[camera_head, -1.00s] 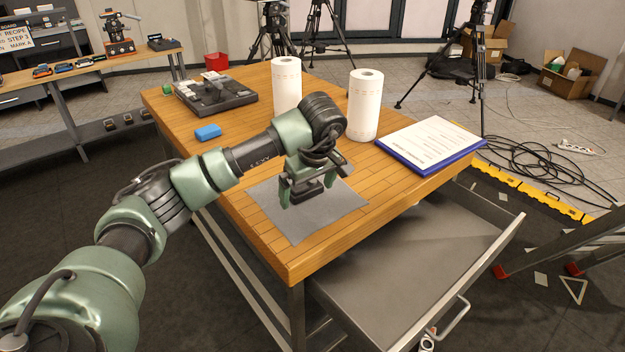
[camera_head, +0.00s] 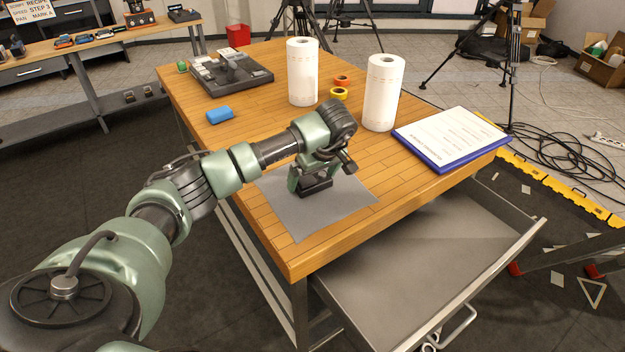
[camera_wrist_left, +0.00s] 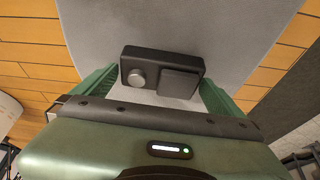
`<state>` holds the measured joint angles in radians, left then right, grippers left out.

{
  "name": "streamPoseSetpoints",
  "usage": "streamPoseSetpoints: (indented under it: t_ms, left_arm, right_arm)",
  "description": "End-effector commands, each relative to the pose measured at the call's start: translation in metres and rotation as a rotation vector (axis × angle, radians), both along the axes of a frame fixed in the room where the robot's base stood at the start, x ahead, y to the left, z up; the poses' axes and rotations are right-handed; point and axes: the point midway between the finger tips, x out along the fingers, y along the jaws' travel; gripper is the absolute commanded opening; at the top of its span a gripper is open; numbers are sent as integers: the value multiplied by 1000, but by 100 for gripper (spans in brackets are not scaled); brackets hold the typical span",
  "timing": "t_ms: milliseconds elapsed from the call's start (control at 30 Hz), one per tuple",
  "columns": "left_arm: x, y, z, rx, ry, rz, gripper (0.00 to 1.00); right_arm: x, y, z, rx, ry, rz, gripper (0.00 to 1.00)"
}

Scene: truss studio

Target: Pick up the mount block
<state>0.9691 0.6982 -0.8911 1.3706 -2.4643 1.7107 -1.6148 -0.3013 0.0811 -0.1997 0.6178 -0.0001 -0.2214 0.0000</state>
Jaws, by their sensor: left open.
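The mount block (camera_wrist_left: 163,70) is a dark block with a round grey knob and a flat square panel. It lies on the grey mat (camera_wrist_left: 190,22), between the tips of my open left gripper (camera_wrist_left: 156,88) in the left wrist view. In the head view the block (camera_head: 316,189) shows low between the fingers of my left gripper (camera_head: 313,183), over the grey mat (camera_head: 330,212). Gaps show between the block and the fingers in the wrist view. Whether either finger touches it I cannot tell. My right gripper is not in view.
Two paper rolls (camera_head: 302,72) (camera_head: 382,92) stand behind the arm, with tape rolls (camera_head: 339,93) between them. A blue clipboard (camera_head: 452,139) lies at right, a blue block (camera_head: 219,115) at left. An open drawer (camera_head: 420,255) juts out below the wooden table (camera_head: 262,232).

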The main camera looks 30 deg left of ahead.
Motion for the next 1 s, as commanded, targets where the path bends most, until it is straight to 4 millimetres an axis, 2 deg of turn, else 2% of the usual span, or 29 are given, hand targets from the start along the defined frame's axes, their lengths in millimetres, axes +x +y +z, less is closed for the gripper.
streamPoseSetpoints:
  t_ms: [100, 200, 267, 400, 433, 767, 867, 1000]
  left_arm:
    - [0, 0, -1, 0, -1, 0, 100]
    - [0, 0, -1, 0, -1, 0, 100]
    - [0, 0, -1, 0, -1, 0, 86]
    - [0, 0, -1, 0, -1, 0, 47]
    - [1, 0, -1, 0, -2, 0, 44]
    - [1, 0, 4, -1, -4, -1, 43]
    - [2, 0, 12, 0, -6, 0, 43]
    - [2, 1, 35, 1, -9, 0, 43]
  right_arm:
    - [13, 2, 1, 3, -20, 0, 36]
    - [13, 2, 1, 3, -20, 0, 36]
    - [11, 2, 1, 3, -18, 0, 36]
    - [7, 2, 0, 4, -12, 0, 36]
    - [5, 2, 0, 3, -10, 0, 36]
    - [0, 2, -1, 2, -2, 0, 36]
    - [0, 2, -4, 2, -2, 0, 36]
    - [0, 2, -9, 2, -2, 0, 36]
